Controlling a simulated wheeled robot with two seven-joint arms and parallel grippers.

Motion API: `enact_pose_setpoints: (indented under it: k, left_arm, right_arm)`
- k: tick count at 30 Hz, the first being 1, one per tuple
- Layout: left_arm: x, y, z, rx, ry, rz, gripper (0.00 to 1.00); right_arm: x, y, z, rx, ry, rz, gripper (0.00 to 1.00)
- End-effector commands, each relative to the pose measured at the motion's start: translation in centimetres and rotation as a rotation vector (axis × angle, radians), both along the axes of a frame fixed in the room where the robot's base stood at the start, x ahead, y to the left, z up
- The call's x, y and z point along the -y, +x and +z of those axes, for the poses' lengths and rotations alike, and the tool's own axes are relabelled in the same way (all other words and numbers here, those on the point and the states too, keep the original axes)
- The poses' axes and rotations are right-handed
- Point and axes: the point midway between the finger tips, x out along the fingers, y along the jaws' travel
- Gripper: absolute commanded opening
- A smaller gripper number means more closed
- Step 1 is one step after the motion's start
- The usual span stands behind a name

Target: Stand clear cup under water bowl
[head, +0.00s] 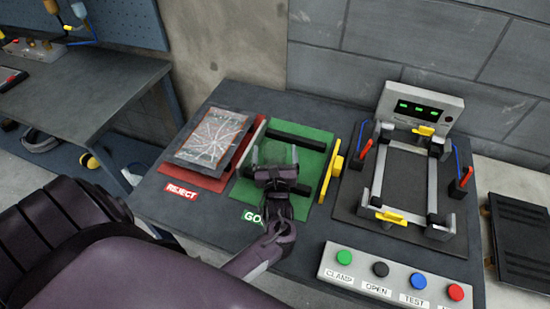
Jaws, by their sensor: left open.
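No clear cup and no water bowl can be made out in the head view. My left gripper (275,156) is open above the green mat (311,158) labelled GOOD, between two black bars on it. The area between its fingers looks faintly grey-green, and I cannot tell whether anything see-through is there. My right gripper is out of view.
A cracked dark panel (214,137) lies tilted on the red REJECT mat (205,180). A yellow handle piece (331,172) stands right of the green mat. A clamp fixture (404,182) fills the bench's right; a button box (396,277) is in front. Another bench (85,88) stands left.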

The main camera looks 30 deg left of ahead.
Motion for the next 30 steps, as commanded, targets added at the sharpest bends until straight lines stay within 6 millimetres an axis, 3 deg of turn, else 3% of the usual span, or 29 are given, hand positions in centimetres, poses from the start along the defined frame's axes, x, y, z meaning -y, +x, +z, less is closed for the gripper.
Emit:
enact_pose_setpoints:
  k: [3,11,23,30]
  left_arm:
    - [-0.67,0.95,0.06,0.001,-0.001,0.0,0.9]
    - [-0.77,1.11,-0.03,0.0,-0.002,-0.001,0.9]
    - [-0.77,1.1,-0.01,0.001,-0.002,-0.001,0.39]
    - [-0.78,1.1,0.13,0.001,-0.002,-0.001,0.38]
  right_arm:
    - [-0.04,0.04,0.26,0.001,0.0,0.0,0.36]
    - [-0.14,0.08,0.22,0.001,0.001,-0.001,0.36]
    - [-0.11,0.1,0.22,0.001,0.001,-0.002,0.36]
    - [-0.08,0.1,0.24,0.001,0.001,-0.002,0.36]
